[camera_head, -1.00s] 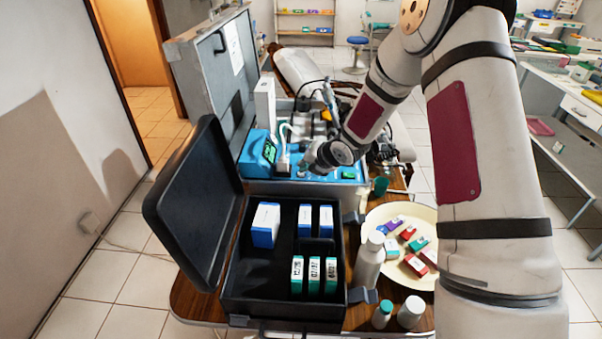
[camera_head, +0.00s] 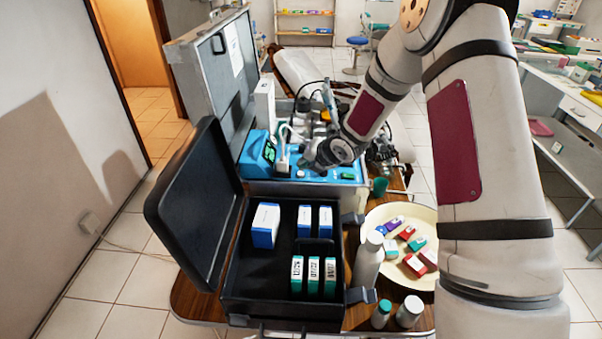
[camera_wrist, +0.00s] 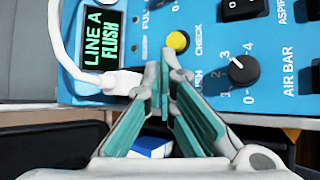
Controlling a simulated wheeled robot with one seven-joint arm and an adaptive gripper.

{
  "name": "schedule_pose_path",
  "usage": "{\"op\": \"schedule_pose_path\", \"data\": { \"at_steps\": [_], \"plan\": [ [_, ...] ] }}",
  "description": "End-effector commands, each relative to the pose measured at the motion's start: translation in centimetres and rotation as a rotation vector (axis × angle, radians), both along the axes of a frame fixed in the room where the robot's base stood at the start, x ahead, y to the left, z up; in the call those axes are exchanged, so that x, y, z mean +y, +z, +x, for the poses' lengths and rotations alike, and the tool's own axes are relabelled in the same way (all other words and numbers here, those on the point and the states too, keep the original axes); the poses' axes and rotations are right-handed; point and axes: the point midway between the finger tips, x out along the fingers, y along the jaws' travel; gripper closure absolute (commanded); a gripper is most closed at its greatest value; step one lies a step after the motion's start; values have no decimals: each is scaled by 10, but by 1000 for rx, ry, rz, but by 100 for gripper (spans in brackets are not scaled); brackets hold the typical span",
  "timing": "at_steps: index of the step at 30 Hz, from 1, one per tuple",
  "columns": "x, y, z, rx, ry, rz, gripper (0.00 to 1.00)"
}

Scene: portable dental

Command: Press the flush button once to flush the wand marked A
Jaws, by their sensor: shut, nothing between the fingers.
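A blue control panel (camera_wrist: 200,30) fills the top of the wrist view, and it also shows in the head view (camera_head: 318,179). Its dark display (camera_wrist: 105,37) reads "LINE A FLUSH" in green letters. A yellow round button (camera_wrist: 177,41) sits just beyond my fingertips, beside the word CHECK. My gripper (camera_wrist: 166,62) is shut and empty, its tips over the panel. A label ending in "USH" is partly hidden behind the right fingertip, and no button shows under the tips. I cannot tell whether the tips touch the panel. I cannot make out a mark A on any wand.
A black knob (camera_wrist: 243,70) marked 0 to 4 stands right of my fingers. A white cable or hose end (camera_wrist: 118,82) lies close on the left. In the head view, an open black case (camera_head: 283,270) with small boxes and a cream tray (camera_head: 372,222) are nearer.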

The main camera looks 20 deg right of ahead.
Motion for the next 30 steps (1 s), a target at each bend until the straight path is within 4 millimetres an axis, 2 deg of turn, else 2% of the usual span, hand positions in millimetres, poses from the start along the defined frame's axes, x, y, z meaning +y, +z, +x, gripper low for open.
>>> {"op": "schedule_pose_path", "data": {
  "at_steps": [11, 24, 30],
  "plan": [
    [0, 4, 0, -1, -1, 0, 100],
    [-2, 43, -1, -2, 0, -1, 100],
    [-3, 52, -1, -1, -1, 0, 100]
  ]
}}
